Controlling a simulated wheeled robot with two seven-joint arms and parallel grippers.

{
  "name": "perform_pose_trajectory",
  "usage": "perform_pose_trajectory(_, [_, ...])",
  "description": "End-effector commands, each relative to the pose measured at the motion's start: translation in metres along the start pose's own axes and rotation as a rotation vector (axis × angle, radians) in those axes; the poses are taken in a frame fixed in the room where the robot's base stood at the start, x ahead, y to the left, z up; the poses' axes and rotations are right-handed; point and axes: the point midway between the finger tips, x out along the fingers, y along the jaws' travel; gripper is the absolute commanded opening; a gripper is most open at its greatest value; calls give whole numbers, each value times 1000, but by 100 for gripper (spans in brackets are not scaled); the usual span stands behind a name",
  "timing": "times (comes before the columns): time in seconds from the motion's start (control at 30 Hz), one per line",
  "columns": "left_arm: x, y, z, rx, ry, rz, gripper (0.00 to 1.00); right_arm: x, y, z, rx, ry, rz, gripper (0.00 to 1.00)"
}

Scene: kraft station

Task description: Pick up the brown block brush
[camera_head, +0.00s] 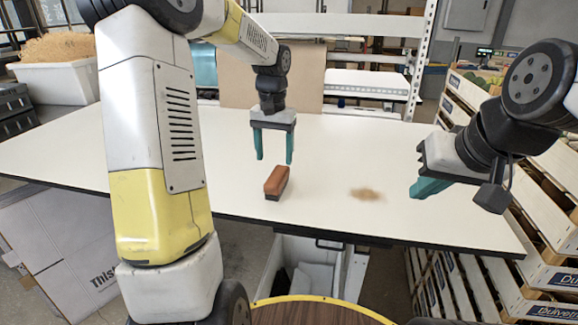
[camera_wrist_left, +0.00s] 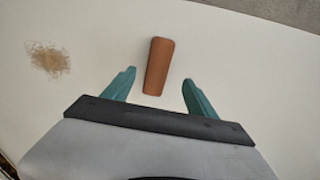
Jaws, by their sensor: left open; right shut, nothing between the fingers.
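The brown block brush (camera_head: 276,181) lies on the white table near its front edge, with a reddish-brown top and a darker underside. My left gripper (camera_head: 273,160) is open and points down above the table, just behind the brush. In the left wrist view the brush (camera_wrist_left: 158,66) lies ahead of the gap between the two teal fingers (camera_wrist_left: 157,84), with its lower end close to the fingertip line. Nothing is between the fingers. My right gripper (camera_head: 418,188) is shut and empty over the right part of the table.
The white table (camera_head: 330,150) is mostly clear. A patch of brown dust (camera_head: 366,194) lies right of the brush and also shows in the left wrist view (camera_wrist_left: 47,59). Wooden crates (camera_head: 540,205) stand at the right. A white bin (camera_head: 300,262) sits below the table's front edge.

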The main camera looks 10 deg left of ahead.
Motion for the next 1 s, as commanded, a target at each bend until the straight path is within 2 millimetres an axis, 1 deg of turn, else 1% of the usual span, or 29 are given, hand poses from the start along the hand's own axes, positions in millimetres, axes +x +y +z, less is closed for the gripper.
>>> perform_pose_trajectory(0.1, [10, -2, -4, -1, -12, 2, 66, 0, 0, 0, 0, 0, 0, 0])
perform_pose_trajectory(0.37, [39, 0, -4, 0, -13, 3, 66, 0, 0, 0, 0, 0, 0, 0])
perform_pose_trajectory(0.5, [60, 4, -2, 1, -15, 4, 66, 0, 0, 0, 0, 0, 0, 0])
perform_pose_trajectory(0.63, [77, 5, -2, 0, -14, 3, 66, 0, 0, 0, 0, 0, 0, 0])
perform_pose_trajectory(0.77, [84, 4, -3, 0, -11, 2, 66, 0, 0, 0, 0, 0, 0, 0])
perform_pose_trajectory(0.97, [84, 5, -3, 0, -10, 2, 66, 0, 0, 0, 0, 0, 0, 0])
perform_pose_trajectory(1.0, [84, 5, -3, 0, -10, 2, 58, 0, 0, 0, 0, 0, 0, 0])
